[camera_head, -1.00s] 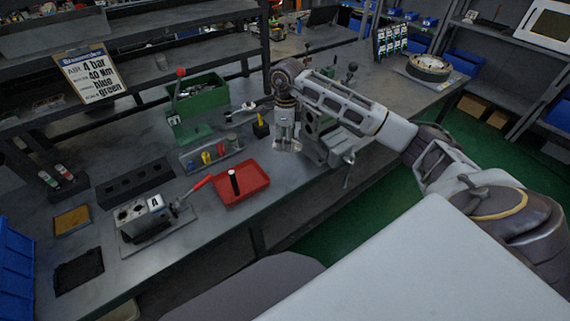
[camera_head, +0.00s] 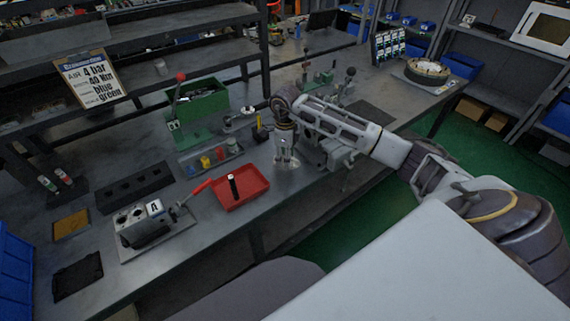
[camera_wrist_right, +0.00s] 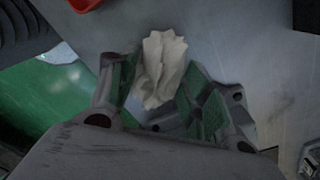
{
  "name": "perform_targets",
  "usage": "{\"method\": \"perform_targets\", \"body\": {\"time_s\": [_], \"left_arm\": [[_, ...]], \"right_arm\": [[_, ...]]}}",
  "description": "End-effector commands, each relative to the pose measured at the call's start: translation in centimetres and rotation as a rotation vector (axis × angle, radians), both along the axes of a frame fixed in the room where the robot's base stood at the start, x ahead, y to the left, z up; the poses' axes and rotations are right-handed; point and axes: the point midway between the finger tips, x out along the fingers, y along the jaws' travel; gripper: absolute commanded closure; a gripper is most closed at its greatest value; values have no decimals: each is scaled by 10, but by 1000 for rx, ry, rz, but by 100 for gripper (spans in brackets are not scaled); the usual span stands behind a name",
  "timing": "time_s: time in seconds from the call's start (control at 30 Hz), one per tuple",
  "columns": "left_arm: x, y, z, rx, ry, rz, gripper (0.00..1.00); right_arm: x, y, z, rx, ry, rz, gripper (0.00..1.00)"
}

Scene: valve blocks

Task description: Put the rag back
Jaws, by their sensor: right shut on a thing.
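My right gripper (camera_wrist_right: 152,92) is shut on the rag, a pale, crumpled cloth (camera_wrist_right: 160,68) that sticks out between the green-padded fingers in the right wrist view. In the head view the right gripper (camera_head: 286,160) points down over the workbench, just right of the red tray. The rag is hard to make out there. My left gripper is not in view.
The red tray (camera_head: 257,188) holds a black cylinder (camera_head: 233,187). A valve block (camera_head: 136,222) stands left of it on the workbench (camera_head: 205,265). A black mat (camera_head: 78,277) and tan pad (camera_head: 71,224) lie at the left. A green box (camera_head: 205,101) stands behind.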

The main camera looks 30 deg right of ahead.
Motion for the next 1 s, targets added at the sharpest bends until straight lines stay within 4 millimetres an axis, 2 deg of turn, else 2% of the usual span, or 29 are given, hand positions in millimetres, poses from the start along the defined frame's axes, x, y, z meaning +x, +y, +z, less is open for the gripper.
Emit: {"method": "perform_targets", "body": {"time_s": [0.33, 0.57, 0.73, 1.0], "left_arm": [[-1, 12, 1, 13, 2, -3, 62], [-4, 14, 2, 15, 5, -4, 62], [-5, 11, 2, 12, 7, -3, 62], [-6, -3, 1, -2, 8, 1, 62]], "right_arm": [[0, 0, -3, 0, 0, -1, 71], [-1, 0, -24, 0, 3, -2, 71], [0, 0, -37, -1, 1, -1, 71], [0, 0, -38, -1, 0, -1, 71]]}}
